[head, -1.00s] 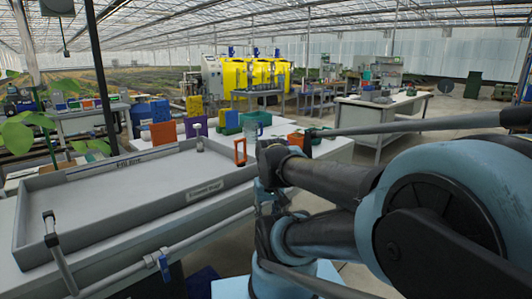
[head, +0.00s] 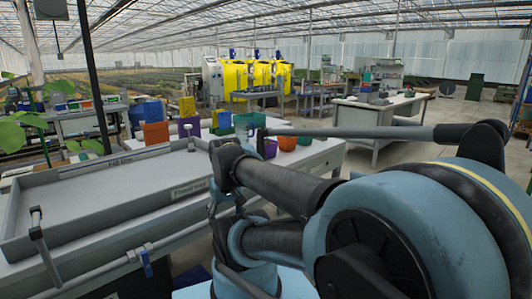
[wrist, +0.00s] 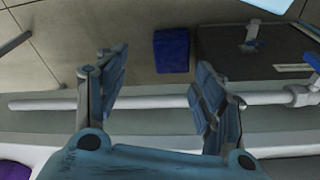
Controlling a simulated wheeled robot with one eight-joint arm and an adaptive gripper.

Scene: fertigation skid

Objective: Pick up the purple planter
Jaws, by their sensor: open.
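A small purple planter (head: 268,149) stands on the grey table, just right of my arm's far end in the head view and left of an orange pot. A second purple item (head: 188,127) stands farther left, behind the tray. In the wrist view a purple surface (wrist: 14,170) shows at the lower left corner, cut off by the frame; I cannot tell which purple item it is. My gripper (wrist: 160,65) is open and empty, its blue fingers spread apart over the table's edge and a pale pipe. In the head view I cannot make out the fingers clearly.
A large grey tray (head: 14,222) fills the left of the table. Orange pots (head: 288,142), a green container (head: 249,121) and a blue bin (head: 146,110) stand behind it. A pipe (wrist: 45,103) runs along the table edge. A blue box (wrist: 171,50) lies below, beside a dark case.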

